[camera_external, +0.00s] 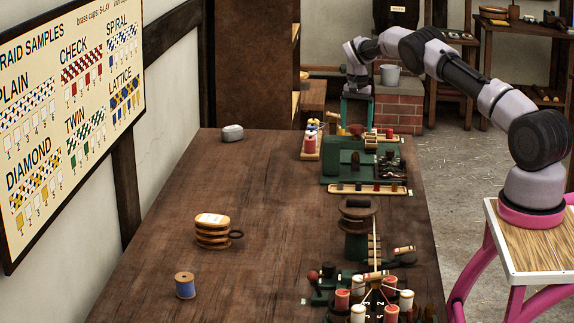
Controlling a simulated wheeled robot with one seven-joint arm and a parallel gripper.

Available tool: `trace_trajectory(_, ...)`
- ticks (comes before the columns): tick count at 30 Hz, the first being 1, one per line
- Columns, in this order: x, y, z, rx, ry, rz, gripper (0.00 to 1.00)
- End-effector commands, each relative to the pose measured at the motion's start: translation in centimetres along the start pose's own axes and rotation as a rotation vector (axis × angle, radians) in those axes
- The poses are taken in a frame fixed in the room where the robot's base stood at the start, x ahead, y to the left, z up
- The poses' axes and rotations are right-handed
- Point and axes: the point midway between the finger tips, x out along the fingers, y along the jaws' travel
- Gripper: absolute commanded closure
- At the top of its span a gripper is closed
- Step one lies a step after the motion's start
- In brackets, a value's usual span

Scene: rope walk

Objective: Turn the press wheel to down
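My gripper (357,112) points down at the far end of the long table (275,240), with its two teal fingers apart. It is above or behind a green machine (345,172) with dark parts on top. A small dark knob shows just below the fingers; I cannot tell whether they touch it. No part can be clearly made out as the press wheel at this size. A dark round reel (357,208) on a green stand is nearer the camera, clear of my gripper.
A rack with a red spool (310,145) stands left of the green machine. A green braiding stand with red and white bobbins (342,300) is at the near right.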

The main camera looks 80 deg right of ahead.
Motion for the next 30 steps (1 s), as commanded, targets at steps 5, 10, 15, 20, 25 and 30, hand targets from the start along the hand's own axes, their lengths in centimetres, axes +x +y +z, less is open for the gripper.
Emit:
trace_trajectory(5, 0.1, 0.0, 0.0, 0.000, -0.001, 0.001, 0.09)
trace_trajectory(10, -1.2, 0.0, -0.1, -0.001, 0.002, -0.001, 0.09)
trace_trajectory(15, -4.5, -0.1, -0.1, 0.000, 0.003, -0.002, 0.09)
trace_trajectory(20, -7.7, 0.0, -0.1, 0.000, 0.002, -0.002, 0.09)
trace_trajectory(25, -9.9, 0.0, -0.1, 0.000, 0.001, 0.000, 0.09)
trace_trajectory(30, -10.7, 0.0, 0.0, 0.000, 0.000, 0.001, 0.09)
